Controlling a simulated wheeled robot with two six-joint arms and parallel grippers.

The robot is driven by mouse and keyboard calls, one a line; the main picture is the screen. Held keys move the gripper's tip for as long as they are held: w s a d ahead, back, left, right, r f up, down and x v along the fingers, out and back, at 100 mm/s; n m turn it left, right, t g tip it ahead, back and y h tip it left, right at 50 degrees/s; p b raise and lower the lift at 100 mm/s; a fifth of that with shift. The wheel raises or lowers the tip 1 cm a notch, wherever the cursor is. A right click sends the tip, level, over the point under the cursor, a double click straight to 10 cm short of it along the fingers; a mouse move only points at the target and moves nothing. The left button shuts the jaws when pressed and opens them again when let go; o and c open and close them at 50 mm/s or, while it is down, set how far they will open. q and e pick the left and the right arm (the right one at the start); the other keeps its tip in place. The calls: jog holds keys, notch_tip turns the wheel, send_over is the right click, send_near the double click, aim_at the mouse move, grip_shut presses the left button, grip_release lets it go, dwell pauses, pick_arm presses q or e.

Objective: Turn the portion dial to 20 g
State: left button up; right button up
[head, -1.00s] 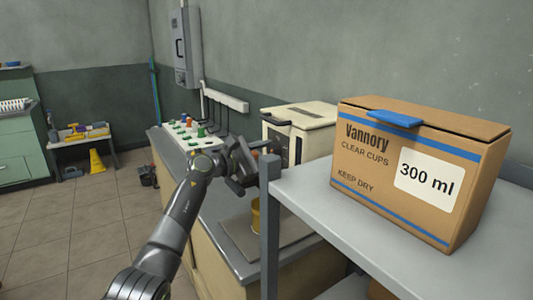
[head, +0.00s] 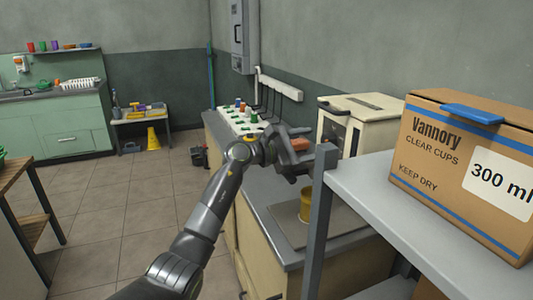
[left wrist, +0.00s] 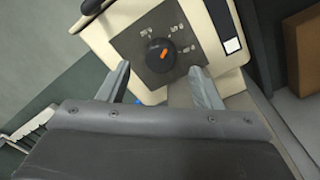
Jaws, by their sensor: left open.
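The portion dial (left wrist: 161,55) is a round black knob with an orange mark, on a dark square plate (left wrist: 133,43) of a cream machine (left wrist: 93,37). Small labels surround it, too blurred and tilted for me to read. My left gripper (left wrist: 160,69) is open, with one finger to each side below the dial in the left wrist view. The fingers look apart from the knob; the remaining gap is hard to judge. In the head view the cream machine (head: 375,104) stands on the counter and my left gripper (head: 297,152) is before it. The dial is not clear there. My right gripper is out of view.
A grey shelf (head: 365,195) with a post (head: 317,220) stands close to the right of my left arm and bears a cardboard cup box (head: 440,160). A yellow cup (head: 305,207) is on the counter below.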

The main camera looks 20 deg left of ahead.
pick_arm(q)
jog(key=b+v, duration=0.1)
jog(key=v, duration=1.2)
jog(key=shift+a, duration=0.15)
